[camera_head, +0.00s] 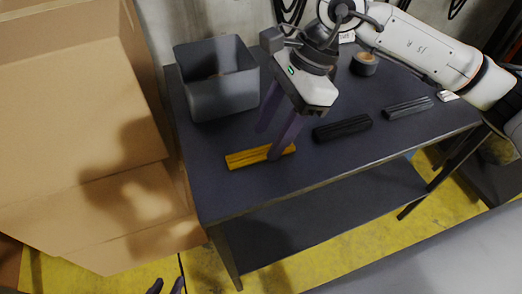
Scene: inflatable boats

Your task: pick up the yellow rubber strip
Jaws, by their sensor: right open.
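A yellow rubber strip (245,158) lies flat near the front left edge of the dark table. My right gripper (268,144) reaches down from above with its fingers apart. One fingertip overlaps the strip toward its right end, and the other shows behind the strip. I cannot tell whether either finger touches it. A small part of the strip is hidden behind the near finger. Two dark, separated tips of my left gripper (166,286) show at the bottom edge, low and away from the table.
A grey open bin (222,98) stands at the table's back left. A black strip (342,129) and a grey strip (408,108) lie to the right. A round dark roll (364,66) is at the back. Cardboard boxes (75,110) stand against the left side.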

